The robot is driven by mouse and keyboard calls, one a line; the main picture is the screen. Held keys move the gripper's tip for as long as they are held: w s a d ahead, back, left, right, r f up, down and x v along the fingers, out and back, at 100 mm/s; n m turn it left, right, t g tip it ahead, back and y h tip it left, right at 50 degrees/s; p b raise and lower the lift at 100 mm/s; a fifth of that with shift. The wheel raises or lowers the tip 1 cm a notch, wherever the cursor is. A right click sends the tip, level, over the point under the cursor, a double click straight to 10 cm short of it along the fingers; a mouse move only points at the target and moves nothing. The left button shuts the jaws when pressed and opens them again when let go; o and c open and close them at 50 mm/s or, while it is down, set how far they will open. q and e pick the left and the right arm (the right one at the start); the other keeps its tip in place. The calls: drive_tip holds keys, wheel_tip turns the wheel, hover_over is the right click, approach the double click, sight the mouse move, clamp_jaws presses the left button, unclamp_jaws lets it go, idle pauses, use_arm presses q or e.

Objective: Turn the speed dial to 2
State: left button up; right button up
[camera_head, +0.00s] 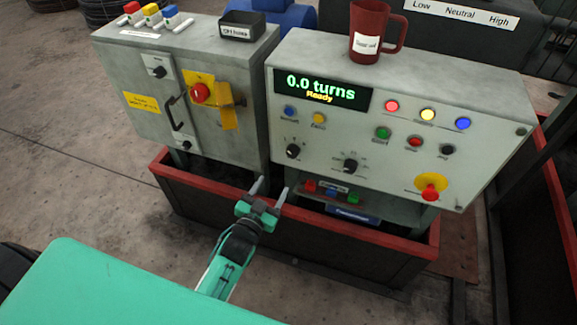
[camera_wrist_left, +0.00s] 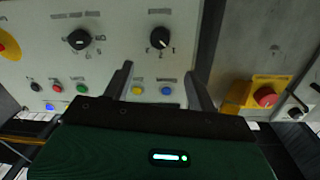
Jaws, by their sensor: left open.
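Two black dials sit on the lower front of the grey control panel (camera_head: 320,125). The left dial (camera_head: 292,150) has small marks around it, seemingly digits; it also shows in the upside-down left wrist view (camera_wrist_left: 160,38). The second dial (camera_head: 350,166) is to its right, and appears left in the wrist view (camera_wrist_left: 78,39). The labels are too small to read, so I cannot tell for certain which is the speed dial. My left gripper (camera_head: 271,192) is open and empty, below the left dial and apart from it. My right gripper is out of view.
The display (camera_head: 321,88) reads "0.0 turns, Ready". Several coloured buttons and a red emergency stop (camera_head: 430,192) share the panel. A grey cabinet (camera_head: 140,75) with a red rotary switch (camera_head: 200,93) stands left. A red mug (camera_head: 368,32) stands on top. A red-rimmed frame (camera_head: 340,238) lies below.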

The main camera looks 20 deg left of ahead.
sight(291, 154)
use_arm(q)
drive_tip(key=w, duration=0.9)
drive_tip(key=w+d+p, duration=0.1)
drive_tip(key=w, duration=0.3)
drive_tip(key=shift+w+d+f, duration=0.1)
drive_tip(key=shift+w, duration=0.05)
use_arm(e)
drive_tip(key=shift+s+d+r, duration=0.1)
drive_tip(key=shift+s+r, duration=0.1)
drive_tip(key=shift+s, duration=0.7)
use_arm(q)
drive_tip(key=shift+c, duration=0.2)
drive_tip(key=c, duration=0.9)
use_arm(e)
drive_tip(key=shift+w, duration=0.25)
